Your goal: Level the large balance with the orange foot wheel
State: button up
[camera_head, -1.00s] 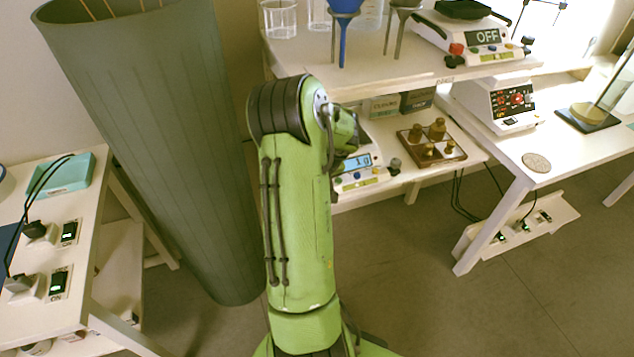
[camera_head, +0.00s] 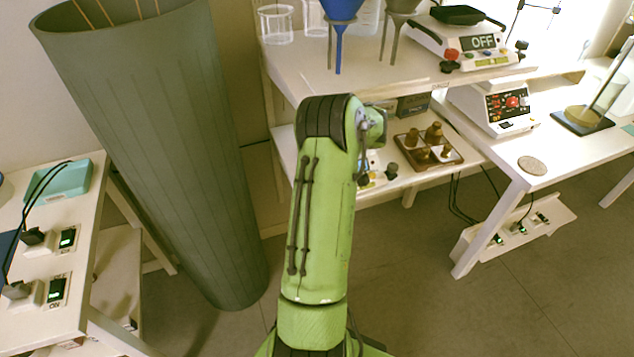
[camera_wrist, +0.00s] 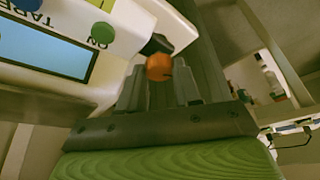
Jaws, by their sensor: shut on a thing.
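The balance on the lower shelf (camera_head: 385,180) is mostly hidden behind my arm in the head view. In the wrist view, a white balance (camera_wrist: 112,62) with a lit blue display, a TARE label and coloured buttons fills the upper left. An orange foot wheel (camera_wrist: 158,67) shows beside its corner, under a dark part. My gripper (camera_wrist: 160,80) is shut on the orange wheel, one finger on each side of it. The display's reading and any level bubble cannot be made out. In the head view my gripper is hidden behind the arm.
A wooden weight tray (camera_head: 430,160) stands right of the lower balance. Above it, the shelf holds a blue funnel (camera_head: 340,20) and a balance marked OFF (camera_head: 470,42). A tall grey cylinder (camera_head: 165,150) stands on the left. The floor at the front right is clear.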

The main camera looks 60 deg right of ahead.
jog(key=shift+n, duration=0.6)
jog(key=o, duration=1)
jog(key=shift+o, duration=0.2)
jog(key=shift+r, duration=0.2)
jog(key=shift+s+d+r+p, duration=0.1)
jog(key=shift+s+r+p, duration=0.2)
jog(key=shift+r+p, duration=0.35)
jog(key=s+d+p, duration=0.1)
jog(key=s+d, duration=0.1)
jog(key=s, duration=0.9)
jog(key=shift+s+f+p, duration=0.3)
jog(key=shift+s+p, duration=0.05)
jog(key=shift+d, duration=0.1)
